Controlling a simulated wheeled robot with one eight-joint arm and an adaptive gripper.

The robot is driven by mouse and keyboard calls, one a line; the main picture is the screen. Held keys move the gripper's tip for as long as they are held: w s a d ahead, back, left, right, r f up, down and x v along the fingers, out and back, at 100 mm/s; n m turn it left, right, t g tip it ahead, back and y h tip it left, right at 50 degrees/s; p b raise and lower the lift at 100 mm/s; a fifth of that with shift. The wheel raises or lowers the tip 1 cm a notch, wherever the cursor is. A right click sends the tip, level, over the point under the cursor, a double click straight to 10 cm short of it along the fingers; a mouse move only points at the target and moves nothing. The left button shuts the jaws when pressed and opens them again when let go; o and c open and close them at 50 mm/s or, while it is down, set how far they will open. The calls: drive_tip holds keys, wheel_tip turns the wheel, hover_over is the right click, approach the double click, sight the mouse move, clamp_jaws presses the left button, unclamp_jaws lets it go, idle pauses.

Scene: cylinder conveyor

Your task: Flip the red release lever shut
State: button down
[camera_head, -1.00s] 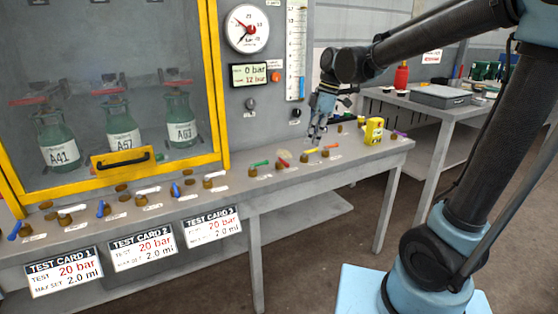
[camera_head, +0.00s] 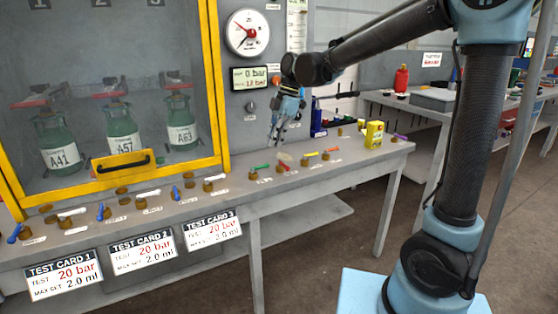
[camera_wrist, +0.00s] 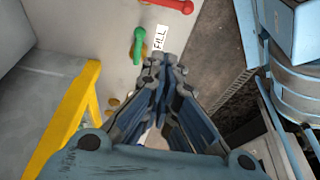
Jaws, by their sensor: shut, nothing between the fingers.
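The red lever (camera_wrist: 177,5) shows at the top edge of the wrist view, cut off by the frame. In the head view it is a small red bar (camera_head: 286,167) on the bench front, between the green lever (camera_head: 262,168) and the yellow lever (camera_head: 311,154). The green lever (camera_wrist: 138,45) also shows in the wrist view, beside a FILL label (camera_wrist: 160,38). My gripper (camera_head: 277,140) is shut and empty, pointing down above the bench behind the green and red levers. Its fingertips (camera_wrist: 161,62) appear close to the FILL label; their height above it is unclear.
A yellow-framed cabinet (camera_head: 219,120) with several bottles stands at left. Several blue and white levers line the bench front (camera_head: 335,168). A yellow box (camera_head: 374,134) and dark blue items (camera_head: 318,120) stand at right. A gauge (camera_head: 247,33) and display (camera_head: 249,77) hang behind.

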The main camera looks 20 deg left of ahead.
sight(283, 166)
drive_tip(key=x, duration=1)
drive_tip(key=shift+w+d+r, duration=0.25)
drive_tip(key=shift+w+d, duration=0.55)
drive_tip(key=shift+d, duration=0.05)
drive_tip(key=shift+w+d+r, duration=0.15)
drive_tip(key=shift+w+d, duration=0.45)
drive_tip(key=shift+s+a, duration=0.1)
drive_tip(key=shift+n, duration=0.3)
